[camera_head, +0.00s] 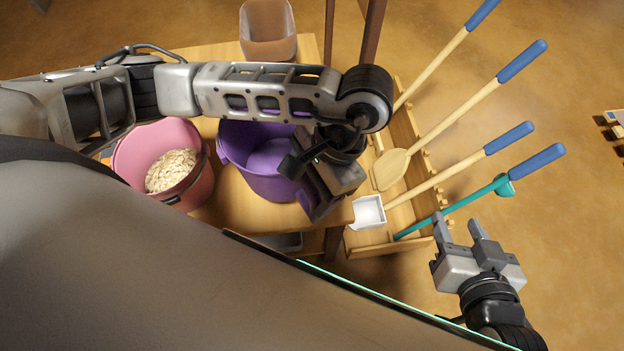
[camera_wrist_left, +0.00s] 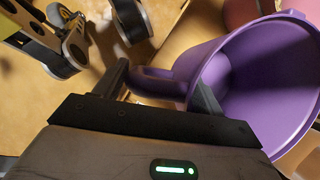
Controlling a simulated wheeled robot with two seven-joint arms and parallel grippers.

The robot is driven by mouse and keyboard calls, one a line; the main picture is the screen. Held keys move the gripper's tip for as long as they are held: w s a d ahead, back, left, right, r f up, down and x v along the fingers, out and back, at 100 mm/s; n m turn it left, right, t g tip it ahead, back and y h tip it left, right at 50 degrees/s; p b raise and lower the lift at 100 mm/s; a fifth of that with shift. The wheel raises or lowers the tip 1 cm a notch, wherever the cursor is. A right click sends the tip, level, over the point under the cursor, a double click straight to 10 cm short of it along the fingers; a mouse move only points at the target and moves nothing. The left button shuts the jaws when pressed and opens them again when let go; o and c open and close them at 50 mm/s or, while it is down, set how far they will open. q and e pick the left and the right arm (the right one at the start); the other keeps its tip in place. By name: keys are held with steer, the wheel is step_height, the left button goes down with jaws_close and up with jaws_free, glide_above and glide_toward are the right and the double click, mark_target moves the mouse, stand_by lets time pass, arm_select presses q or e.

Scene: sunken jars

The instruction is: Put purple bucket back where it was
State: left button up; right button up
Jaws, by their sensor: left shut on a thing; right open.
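The purple bucket (camera_head: 262,160) is on or just above the wooden table, right of the pink bucket; I cannot tell if it touches the tabletop. It looks empty inside. My left gripper (camera_head: 312,195) is at the bucket's right side. In the left wrist view the purple bucket (camera_wrist_left: 265,80) fills the right side, and my left gripper (camera_wrist_left: 165,90) is shut on its handle or rim edge, with a finger at the wall. My right gripper (camera_head: 462,232) is open and empty at the lower right, away from the table.
A pink bucket (camera_head: 200,185) with pale flakes stands on the table (camera_head: 225,205). A pinkish container (camera_head: 267,30) stands at the back. A wooden rack (camera_head: 372,240) at the right holds several long-handled tools with blue grips. A white scoop (camera_head: 368,212) lies in it.

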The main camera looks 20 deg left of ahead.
arm_select(q)
steer(key=w+f+b, duration=0.1)
steer(key=w+f, duration=0.3)
steer(key=f, duration=0.4)
steer(key=shift+a+f, duration=0.2)
steer(key=shift+a, duration=0.1)
arm_select(e)
steer(key=shift+s+a+f, duration=0.1)
steer(key=shift+f, duration=0.8)
arm_select(q)
steer(key=o, duration=1.7)
arm_select(e)
steer(key=shift+a, duration=0.1)
steer(key=shift+r, duration=0.1)
arm_select(q)
steer(key=p+v, duration=0.1)
steer(key=v, duration=1.1)
arm_select(e)
steer(key=shift+s+d+r, duration=0.1)
steer(key=shift+d+r, duration=0.15)
steer(key=shift+r, duration=0.25)
